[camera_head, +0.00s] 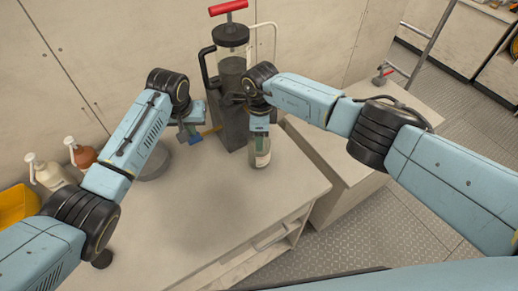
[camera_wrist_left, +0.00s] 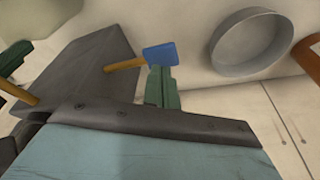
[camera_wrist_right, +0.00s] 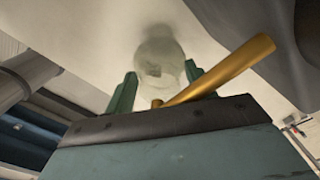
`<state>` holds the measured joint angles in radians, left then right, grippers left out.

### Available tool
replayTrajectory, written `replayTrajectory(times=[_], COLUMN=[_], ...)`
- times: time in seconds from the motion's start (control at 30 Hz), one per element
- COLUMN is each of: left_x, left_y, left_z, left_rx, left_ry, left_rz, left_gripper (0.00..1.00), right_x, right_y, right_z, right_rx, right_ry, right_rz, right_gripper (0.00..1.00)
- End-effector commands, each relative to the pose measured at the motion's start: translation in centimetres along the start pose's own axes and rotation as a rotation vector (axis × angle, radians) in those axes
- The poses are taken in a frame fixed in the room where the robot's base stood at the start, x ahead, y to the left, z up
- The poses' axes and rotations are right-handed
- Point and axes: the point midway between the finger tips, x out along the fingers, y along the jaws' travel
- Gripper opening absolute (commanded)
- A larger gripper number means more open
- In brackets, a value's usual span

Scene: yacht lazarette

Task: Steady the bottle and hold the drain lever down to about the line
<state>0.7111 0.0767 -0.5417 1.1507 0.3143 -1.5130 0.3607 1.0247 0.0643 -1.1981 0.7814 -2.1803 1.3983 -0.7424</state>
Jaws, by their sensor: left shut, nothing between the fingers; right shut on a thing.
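The clear bottle (camera_head: 260,152) with a pale label stands upright on the bench below the pump's dark base. My right gripper (camera_head: 259,131) is shut on its upper part; the right wrist view shows the bottle (camera_wrist_right: 160,62) between the two green fingers (camera_wrist_right: 158,84). The drain lever has a blue end (camera_head: 194,140) on a brass stem (camera_head: 212,130) and slopes down to the left. My left gripper (camera_head: 187,130) is shut and empty at the blue end. Its green fingertips (camera_wrist_left: 162,87) meet the blue end (camera_wrist_left: 160,55) in the left wrist view; contact is unclear. No fill line or liquid level is readable.
The grey pump (camera_head: 231,75) with a red handle (camera_head: 228,7) stands behind. A brass spout (camera_wrist_right: 225,72) passes close to the bottle. A grey dish (camera_head: 153,162), dispenser bottles (camera_head: 48,172) and a yellow bin (camera_head: 15,204) are at left. The bench front (camera_head: 215,210) is clear.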

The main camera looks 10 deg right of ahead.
Motion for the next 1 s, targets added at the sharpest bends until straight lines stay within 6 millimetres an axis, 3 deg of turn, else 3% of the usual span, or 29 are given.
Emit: replayTrajectory(times=[0.3,1.0], left_x=[0.2,2.9], left_y=[0.0,0.0], left_z=[0.1,0.8], left_rx=[0.000,0.000], left_ry=[-0.001,-0.001], left_rz=[0.000,0.000], left_gripper=[0.00,0.00], right_x=[0.3,0.4], right_y=[0.2,0.2], right_z=[-0.1,-0.1], right_rx=[0.000,0.001], right_ry=[0.003,0.004], right_rz=[0.006,0.007], right_gripper=[0.23,0.23])
